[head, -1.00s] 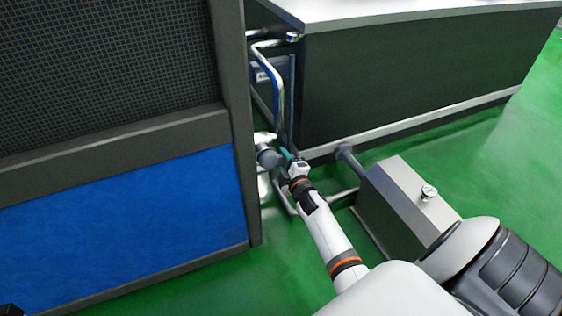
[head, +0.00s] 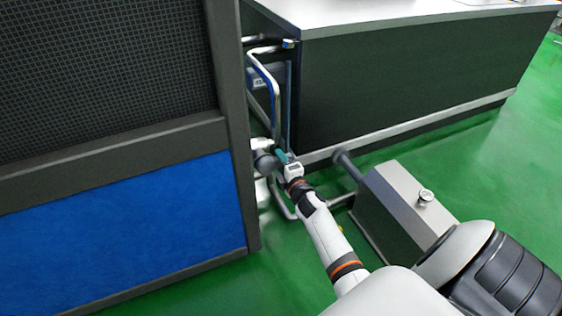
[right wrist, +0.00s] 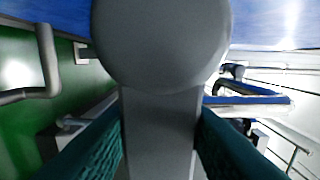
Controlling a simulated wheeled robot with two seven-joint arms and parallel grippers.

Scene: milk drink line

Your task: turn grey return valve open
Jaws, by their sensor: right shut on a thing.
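The grey return valve (head: 265,161) sits low among the pipes, just right of the blue-panelled machine, in the head view. In the right wrist view its grey handle (right wrist: 160,125) fills the middle, with a rounded grey hub above it. My right gripper (head: 283,158) reaches in from the lower right and is shut on the valve handle. Its two dark teal fingers press on either side of the handle in the right wrist view. How far the valve is turned cannot be told. My left gripper is not in view.
The machine with a blue panel (head: 120,235) stands close on the left. A dark cabinet (head: 400,95) with a pale top stands behind on the right. A grey metal box (head: 405,205) sits right of my arm. Bent pipes (head: 277,90) rise behind the valve. Green floor is open at far right.

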